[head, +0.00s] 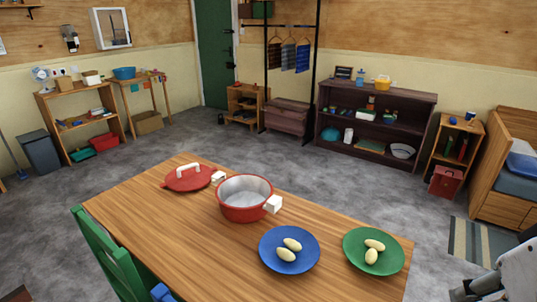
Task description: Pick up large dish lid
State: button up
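The large dish lid (189,178) is red and round with a raised white handle. It lies on the wooden table (195,243), near the far left edge. A red pot (245,205) with a pale inside and white side handles stands just right of it, open and seemingly empty. One pot handle reaches close to the lid; I cannot tell if they touch. My gripper is not clearly visible. Only a grey and white part of my arm shows in the lower right corner, well apart from the lid.
A blue plate (270,260) and a green plate (388,264), each with pale oval items, are on the table's near right part. A green chair (98,250) stands at the left table edge. Shelves line the walls. The grey floor beyond the table is mostly clear.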

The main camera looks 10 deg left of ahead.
aim_at(194, 176)
jog(key=k+j, duration=0.35)
jog(key=j, duration=0.2)
jog(key=k+j, duration=0.35)
jog(key=j, duration=0.15)
jog(key=j+z, duration=0.1)
jog(key=j, duration=1.95)
jog(key=i+j, duration=1.1)
jog(key=j, duration=0.15)
